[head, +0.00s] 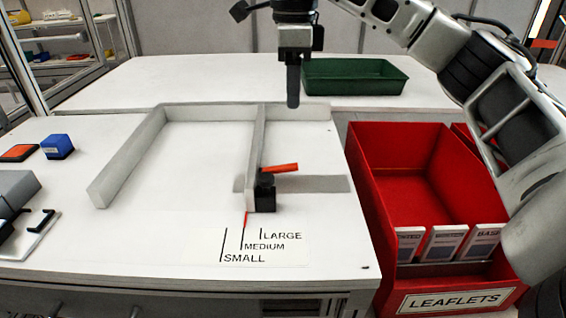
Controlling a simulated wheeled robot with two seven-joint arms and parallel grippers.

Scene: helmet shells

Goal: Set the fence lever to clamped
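The fence (256,150) is a light grey bar running front to back inside a grey frame on the white bench. A black clamp block (265,193) sits at its front end. The orange-red fence lever (281,168) points to the right from the top of this block, lying nearly level. A thin red pointer (246,218) at the fence's front is near the top of the MEDIUM mark. My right gripper (293,100) hangs pointing down, behind and above the lever, apart from it. Its fingers are seen edge-on, so their opening is unclear. My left gripper is out of view.
A size label (262,247) lies at the bench front. A red leaflet bin (375,215) stands at the right, below my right arm. A green tray (354,78) is at the back. A blue block (58,147) and orange pad (19,153) lie left. The space inside the frame is clear.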

